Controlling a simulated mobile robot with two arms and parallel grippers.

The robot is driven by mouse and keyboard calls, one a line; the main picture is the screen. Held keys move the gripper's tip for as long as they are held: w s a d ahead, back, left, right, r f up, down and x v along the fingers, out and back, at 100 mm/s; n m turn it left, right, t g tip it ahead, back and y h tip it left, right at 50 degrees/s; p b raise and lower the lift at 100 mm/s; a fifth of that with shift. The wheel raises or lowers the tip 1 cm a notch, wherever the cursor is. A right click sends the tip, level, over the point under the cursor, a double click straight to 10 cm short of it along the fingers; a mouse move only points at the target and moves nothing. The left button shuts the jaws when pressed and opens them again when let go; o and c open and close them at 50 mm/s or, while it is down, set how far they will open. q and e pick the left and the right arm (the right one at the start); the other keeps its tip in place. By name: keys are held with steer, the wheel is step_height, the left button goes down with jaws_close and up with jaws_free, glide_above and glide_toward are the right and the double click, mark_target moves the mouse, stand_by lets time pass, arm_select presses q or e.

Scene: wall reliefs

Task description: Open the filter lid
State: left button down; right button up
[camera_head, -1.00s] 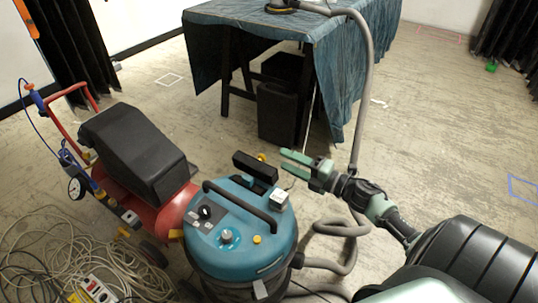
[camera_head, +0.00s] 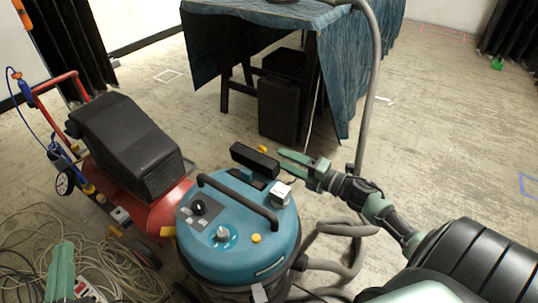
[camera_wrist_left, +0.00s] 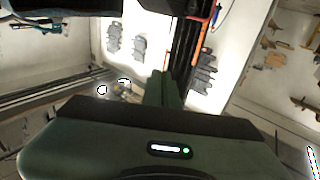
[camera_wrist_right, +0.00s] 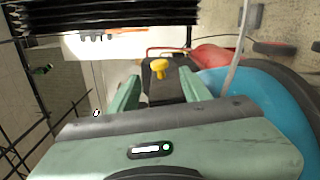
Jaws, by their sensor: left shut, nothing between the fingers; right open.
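The blue vacuum (camera_head: 240,235) stands at centre in the head view. At its far edge is a black box-shaped part (camera_head: 254,160) with a yellow knob (camera_head: 262,149) behind it; I cannot tell for certain that this is the filter lid. My right gripper (camera_head: 284,162) is open just right of this part. In the right wrist view the yellow knob (camera_wrist_right: 160,68) and black part (camera_wrist_right: 162,90) appear between and beyond the spread fingers; contact cannot be judged. My left gripper (camera_head: 62,262) is shut and empty at lower left, away from the vacuum; its closed fingers (camera_wrist_left: 162,85) point towards a wall.
A red compressor (camera_head: 140,205) with a black cover stands left of the vacuum. Loose cables (camera_head: 40,225) lie at lower left. A grey hose (camera_head: 340,235) loops on the right. A cloth-covered table (camera_head: 340,70) stands behind.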

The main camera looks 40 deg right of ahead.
mark_target(257, 157)
arm_select(q)
steer(key=shift+s+d+r+t+h+b, duration=0.1)
steer(key=shift+s+r+t+h+b, duration=0.1)
steer(key=shift+r+t, duration=0.55)
steer(key=shift+s+d+r+t+h+b, duration=0.15)
steer(key=shift+r+t, duration=0.25)
steer(key=shift+r, duration=0.8)
steer(key=shift+s+r+t+h+b, duration=0.25)
steer(key=shift+r+t, duration=0.3)
steer(key=shift+r, duration=0.4)
arm_select(e)
steer(key=x, duration=0.6)
steer(key=shift+w, duration=0.25)
steer(key=shift+a, duration=0.1)
jaws_close()
